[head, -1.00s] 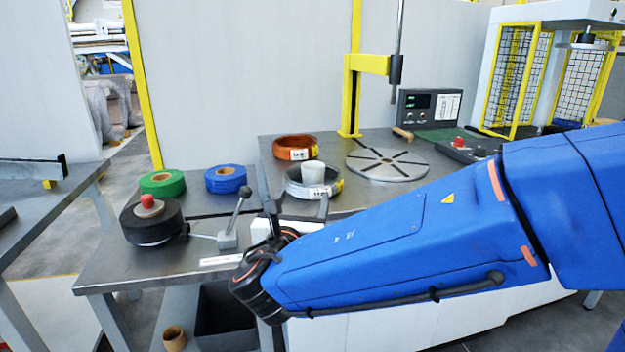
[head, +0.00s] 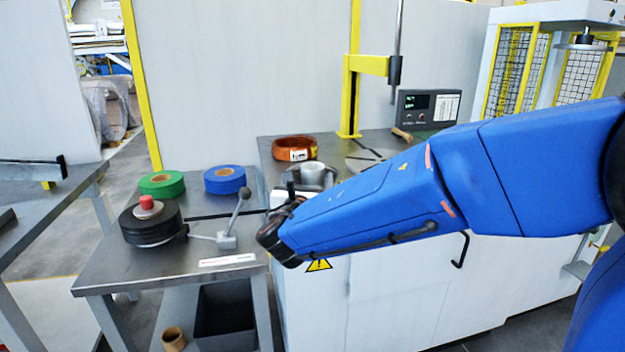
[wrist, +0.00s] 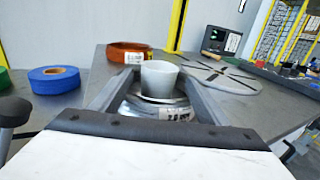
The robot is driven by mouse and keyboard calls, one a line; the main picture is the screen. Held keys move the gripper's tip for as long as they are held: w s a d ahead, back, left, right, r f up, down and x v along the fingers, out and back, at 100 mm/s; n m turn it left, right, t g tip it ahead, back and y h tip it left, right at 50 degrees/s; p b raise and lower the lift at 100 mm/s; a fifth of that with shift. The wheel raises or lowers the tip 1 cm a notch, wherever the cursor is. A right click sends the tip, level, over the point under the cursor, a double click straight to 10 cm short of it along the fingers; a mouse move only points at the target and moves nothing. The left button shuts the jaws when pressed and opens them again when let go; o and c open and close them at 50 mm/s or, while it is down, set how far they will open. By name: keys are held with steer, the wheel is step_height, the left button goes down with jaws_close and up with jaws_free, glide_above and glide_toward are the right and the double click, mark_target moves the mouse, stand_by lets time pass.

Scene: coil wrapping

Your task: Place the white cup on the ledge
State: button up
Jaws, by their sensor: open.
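The white cup (head: 313,172) stands upright at the grey wire coil on the machine table, partly hidden by my arm in the head view. In the wrist view the cup (wrist: 160,78) is in the middle, with the silver coil (wrist: 158,106) around or under its base; I cannot tell which. My gripper (wrist: 158,73) is open, its two fingers reaching out on either side of the cup and coil. Whether either finger touches the cup is unclear. In the head view the gripper (head: 291,190) is mostly hidden. No surface is clearly identifiable as the ledge.
An orange coil (head: 294,148) lies behind the cup. A slotted round plate (wrist: 219,77) is to the right. Green (head: 162,184) and blue (head: 225,180) tape rolls, a black roll (head: 150,224) and a lever (head: 236,215) occupy the left table. A control box (head: 428,107) stands behind.

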mark_target(311, 175)
steer(key=shift+w+d, duration=0.2)
steer(key=shift+w, duration=2.4)
steer(key=c, duration=1.2)
